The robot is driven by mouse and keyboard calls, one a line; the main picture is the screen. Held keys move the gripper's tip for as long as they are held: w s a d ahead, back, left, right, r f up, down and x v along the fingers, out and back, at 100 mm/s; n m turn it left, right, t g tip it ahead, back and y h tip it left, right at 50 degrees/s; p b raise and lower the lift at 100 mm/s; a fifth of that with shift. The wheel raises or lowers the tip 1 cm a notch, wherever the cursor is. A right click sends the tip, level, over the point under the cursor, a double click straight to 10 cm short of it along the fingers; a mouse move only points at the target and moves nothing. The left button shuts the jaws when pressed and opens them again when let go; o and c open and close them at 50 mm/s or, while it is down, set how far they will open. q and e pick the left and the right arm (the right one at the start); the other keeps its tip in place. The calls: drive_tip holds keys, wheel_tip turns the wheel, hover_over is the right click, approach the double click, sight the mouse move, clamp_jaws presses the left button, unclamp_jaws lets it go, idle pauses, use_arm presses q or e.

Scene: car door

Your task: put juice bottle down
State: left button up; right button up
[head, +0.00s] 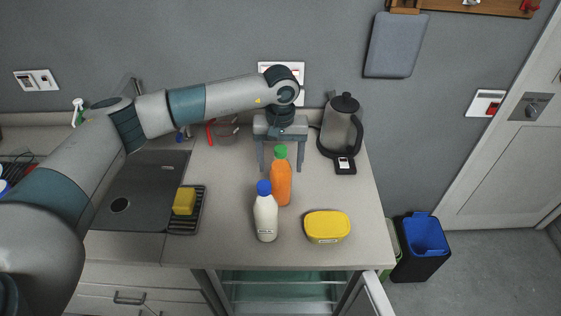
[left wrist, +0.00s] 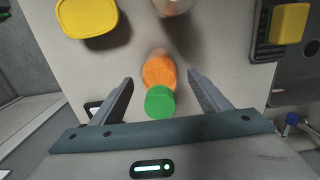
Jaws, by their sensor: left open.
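The juice bottle (head: 281,180), orange with a green cap, stands upright on the counter (head: 225,235). My left gripper (head: 281,170) is open, with its fingers on either side of the bottle's upper part and clear of it. In the left wrist view the orange bottle (left wrist: 160,72) shows its green cap between the two open fingers (left wrist: 158,85), with gaps on both sides. My right gripper is in neither view.
A milk bottle (head: 265,215) with a blue cap stands just in front of the juice. A yellow tub (head: 327,227) is to the right, and a kettle (head: 342,130) is behind right. The sink (head: 140,190) and a yellow sponge (head: 185,201) are left. An open compartment (head: 280,290) lies below the counter.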

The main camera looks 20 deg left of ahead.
use_arm(q)
drive_tip(key=shift+r, duration=0.15)
drive_tip(key=shift+r, duration=0.35)
wheel_tip(320, 180, up, 10)
drive_tip(key=b, duration=0.5)
drive_tip(key=shift+r, duration=0.6)
